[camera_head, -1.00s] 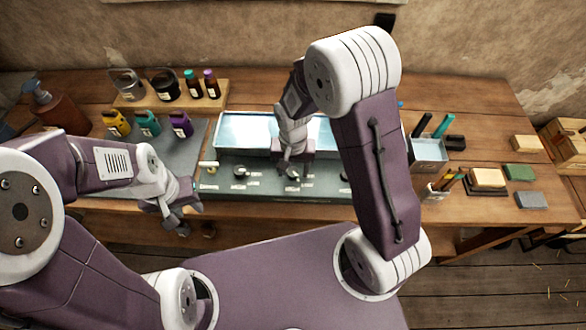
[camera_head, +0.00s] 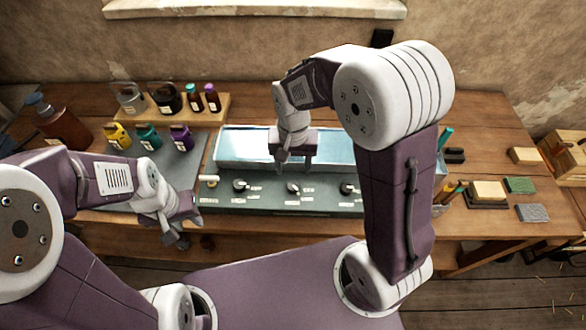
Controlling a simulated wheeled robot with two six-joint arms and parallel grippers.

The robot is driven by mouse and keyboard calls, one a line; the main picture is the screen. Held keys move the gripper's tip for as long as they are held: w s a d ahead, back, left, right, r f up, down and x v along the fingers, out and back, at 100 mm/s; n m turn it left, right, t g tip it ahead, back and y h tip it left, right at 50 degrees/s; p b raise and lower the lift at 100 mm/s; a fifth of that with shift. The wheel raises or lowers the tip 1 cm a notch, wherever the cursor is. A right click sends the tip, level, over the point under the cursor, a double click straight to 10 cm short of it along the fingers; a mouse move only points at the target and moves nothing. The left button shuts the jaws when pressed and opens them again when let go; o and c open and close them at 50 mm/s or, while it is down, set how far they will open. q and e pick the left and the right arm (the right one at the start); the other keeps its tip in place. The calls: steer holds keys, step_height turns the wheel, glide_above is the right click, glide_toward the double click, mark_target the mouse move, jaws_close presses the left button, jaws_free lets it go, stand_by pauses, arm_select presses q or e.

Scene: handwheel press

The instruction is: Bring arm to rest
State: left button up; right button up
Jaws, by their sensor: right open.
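My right gripper (camera_head: 296,160) hangs over the front edge of the pale lit tray (camera_head: 235,150), above the dark control panel (camera_head: 325,200). It is open and I see nothing between its fingers. My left gripper (camera_head: 183,236) is in front of the bench's front edge, at the left of the panel. Its fingers are small and seen at an angle, so I cannot tell if they are open. The panel carries several small dark knobs (camera_head: 293,188) with white labels. My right upper arm hides the right end of the tray and panel.
Yellow, teal and purple bottles (camera_head: 149,137) stand on a grey mat at the left. A wooden stand (camera_head: 200,110) holds jars and small bottles behind them. A brown pump bottle (camera_head: 57,120) is at far left. Blocks and sponges (camera_head: 520,185) lie at the right.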

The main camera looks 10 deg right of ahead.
stand_by(0.3)
steer(key=s+d+f+n+t, duration=0.1)
steer(key=s+d+n, duration=0.2)
steer(key=s+d, duration=0.4)
steer(key=shift+s+f, duration=0.25)
steer(key=shift+s, duration=0.4)
steer(key=shift+s+d, duration=0.15)
